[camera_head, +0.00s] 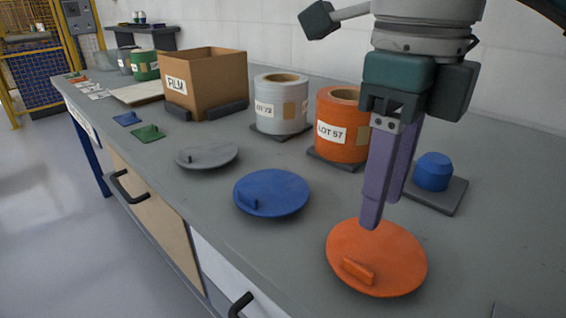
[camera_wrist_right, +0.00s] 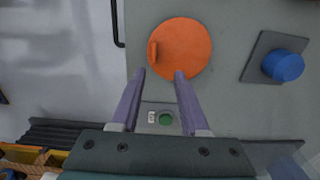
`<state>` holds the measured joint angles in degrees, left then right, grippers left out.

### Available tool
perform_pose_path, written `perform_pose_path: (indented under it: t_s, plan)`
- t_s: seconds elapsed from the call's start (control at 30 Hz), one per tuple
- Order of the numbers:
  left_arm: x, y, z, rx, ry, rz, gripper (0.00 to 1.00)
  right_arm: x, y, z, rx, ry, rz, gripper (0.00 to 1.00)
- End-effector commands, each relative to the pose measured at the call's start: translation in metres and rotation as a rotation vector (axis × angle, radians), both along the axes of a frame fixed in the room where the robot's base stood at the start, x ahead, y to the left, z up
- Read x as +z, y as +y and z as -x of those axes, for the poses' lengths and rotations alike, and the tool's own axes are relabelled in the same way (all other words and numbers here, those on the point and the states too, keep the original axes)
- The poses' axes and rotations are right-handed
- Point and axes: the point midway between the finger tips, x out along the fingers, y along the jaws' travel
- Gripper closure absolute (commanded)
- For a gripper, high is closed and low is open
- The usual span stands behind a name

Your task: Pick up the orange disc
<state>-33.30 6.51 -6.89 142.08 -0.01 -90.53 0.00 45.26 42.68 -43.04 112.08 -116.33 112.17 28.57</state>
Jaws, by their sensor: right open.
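The orange disc (camera_head: 377,250) lies flat on the grey workbench near its front edge, with a small raised orange tab (camera_head: 358,270) on top. The disc also shows in the right wrist view (camera_wrist_right: 186,50), its tab at the left side. My right gripper (camera_head: 373,215) points down above the far side of the disc in the head view. Its purple fingers are apart and empty. In the right wrist view the fingertips (camera_wrist_right: 160,74) are near the disc's lower edge. I cannot tell how high they are above it. My left gripper is not in view.
A blue disc (camera_head: 280,194) and a grey disc (camera_head: 207,156) lie to the left. An orange roll (camera_head: 343,140) and a white-grey roll (camera_head: 281,100) stand behind, beside a FILM box (camera_head: 190,88). A blue knob (camera_head: 433,172) on a dark plate sits right of the gripper.

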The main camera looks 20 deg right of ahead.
Motion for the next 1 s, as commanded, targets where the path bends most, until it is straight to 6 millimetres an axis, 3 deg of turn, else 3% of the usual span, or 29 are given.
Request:
perform_pose_path:
  t_s: [0.1, 0.37, 0.6, 0.9, 1.0]
  plan:
    - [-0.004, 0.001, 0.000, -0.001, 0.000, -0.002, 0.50, -0.022, 0.001, 0.001, 0.001, 0.006, -0.001, 0.55]
    - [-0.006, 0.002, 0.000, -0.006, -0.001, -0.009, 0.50, -0.047, 0.005, 0.001, 0.004, 0.005, -0.004, 0.55]
    - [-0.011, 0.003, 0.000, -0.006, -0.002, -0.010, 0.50, -0.083, 0.011, 0.001, 0.003, 0.005, -0.006, 0.55]
    - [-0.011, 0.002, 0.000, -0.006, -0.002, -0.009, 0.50, -0.089, 0.011, 0.001, 0.006, 0.001, -0.006, 0.55]
    - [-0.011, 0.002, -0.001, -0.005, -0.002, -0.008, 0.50, -0.089, 0.011, 0.000, 0.006, 0.001, -0.006, 0.65]
